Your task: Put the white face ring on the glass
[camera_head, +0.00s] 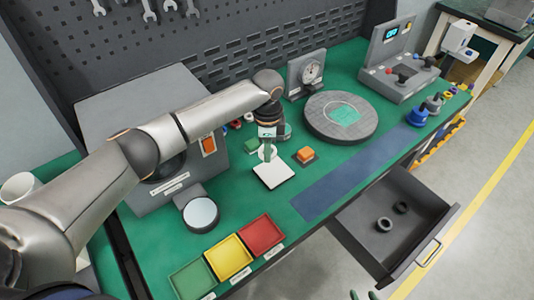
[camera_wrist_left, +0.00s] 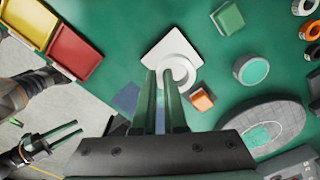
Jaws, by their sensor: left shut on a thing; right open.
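My left gripper (camera_head: 267,154) is shut on the white face ring (camera_wrist_left: 179,72), over a white square pad (camera_head: 273,173). The pad (camera_wrist_left: 158,50) also shows behind the ring in the left wrist view. I cannot tell whether the ring touches the pad. In the head view the fingers mostly hide the ring. A round pale disc (camera_head: 201,213), which looks like the glass, lies left of the pad in front of the grey machine. My right gripper (camera_wrist_left: 70,136) is open and empty, away from the bench objects; its green fingertips show at the head view's bottom edge.
An orange block (camera_head: 305,155) lies just right of the pad. A big round grey plate (camera_head: 365,131) is farther right. Green, yellow (camera_head: 229,257) and red (camera_head: 261,236) trays stand at the front. An open drawer (camera_head: 431,216) holds two dark rings. The blue strip (camera_head: 350,178) is clear.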

